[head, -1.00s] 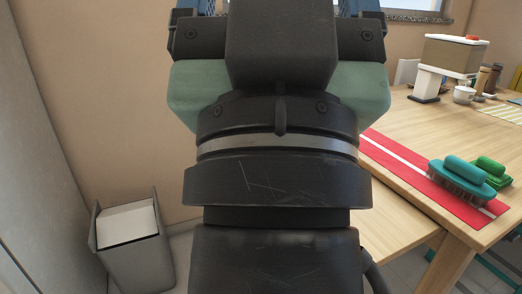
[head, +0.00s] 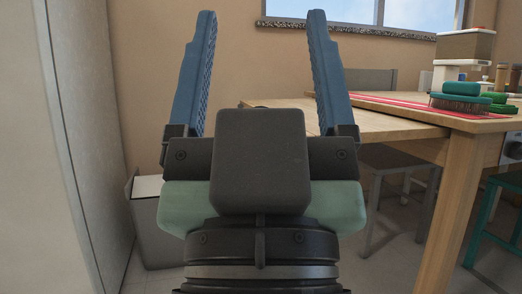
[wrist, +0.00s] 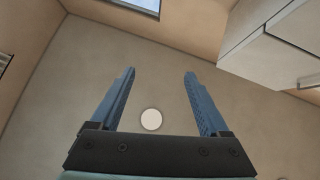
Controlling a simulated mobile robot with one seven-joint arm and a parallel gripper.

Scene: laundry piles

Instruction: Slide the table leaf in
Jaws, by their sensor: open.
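The wooden table (head: 440,112) stands at the right in the head view. Its pale wooden leaf (head: 385,124) sticks out to the left, a little below the main top, and runs behind my right finger. My gripper (head: 262,18) is open and empty, with its two blue fingers pointing up. It is in front of the leaf's left end and partly hides it. No contact with the leaf shows. My gripper also shows in the wrist view (wrist: 160,74), open against the ceiling; the table is not in that view.
A red runner (head: 400,104) lies on the table with a teal brush (head: 460,90) on it. A grey chair (head: 370,78) stands behind, and a teal stool (head: 490,215) at the right. A grey bin (head: 155,235) stands by the left wall.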

